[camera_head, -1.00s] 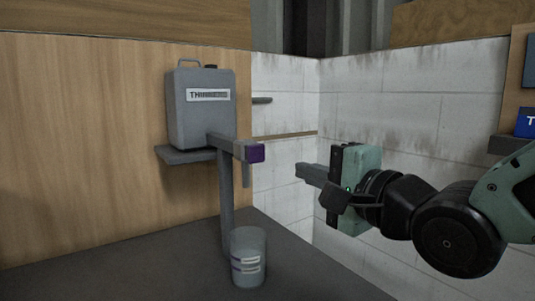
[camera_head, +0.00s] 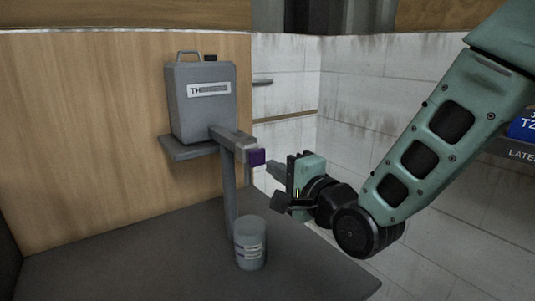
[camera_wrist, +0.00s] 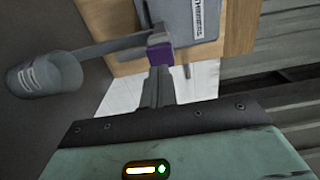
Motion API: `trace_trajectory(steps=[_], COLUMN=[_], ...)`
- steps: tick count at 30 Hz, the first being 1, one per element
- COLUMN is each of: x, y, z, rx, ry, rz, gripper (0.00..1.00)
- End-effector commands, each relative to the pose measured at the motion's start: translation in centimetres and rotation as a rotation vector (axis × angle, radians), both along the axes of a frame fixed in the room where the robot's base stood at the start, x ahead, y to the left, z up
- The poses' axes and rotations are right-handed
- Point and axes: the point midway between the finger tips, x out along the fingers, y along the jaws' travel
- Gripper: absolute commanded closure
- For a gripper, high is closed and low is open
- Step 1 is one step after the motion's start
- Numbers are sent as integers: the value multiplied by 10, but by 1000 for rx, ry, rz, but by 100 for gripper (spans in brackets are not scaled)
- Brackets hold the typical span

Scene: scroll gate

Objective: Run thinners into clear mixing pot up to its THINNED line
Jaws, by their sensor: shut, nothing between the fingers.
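The dark bench top (camera_head: 140,255) is clear around the pot. A wooden panel (camera_head: 90,130) stands behind the can, and a white block wall (camera_head: 350,110) is behind my arm. A blue sign (camera_head: 524,125) is at the far right.

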Motion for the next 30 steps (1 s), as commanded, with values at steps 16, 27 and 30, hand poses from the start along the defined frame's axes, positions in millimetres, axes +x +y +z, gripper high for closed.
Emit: trace_trajectory(steps=[16, 27, 30], x=[28, 41, 44], y=[19, 26, 29], z=[0, -3, -1], rx=[-1, 1, 0], ry=[0, -2, 0], rz=[0, -2, -1], gripper=[100, 100, 100])
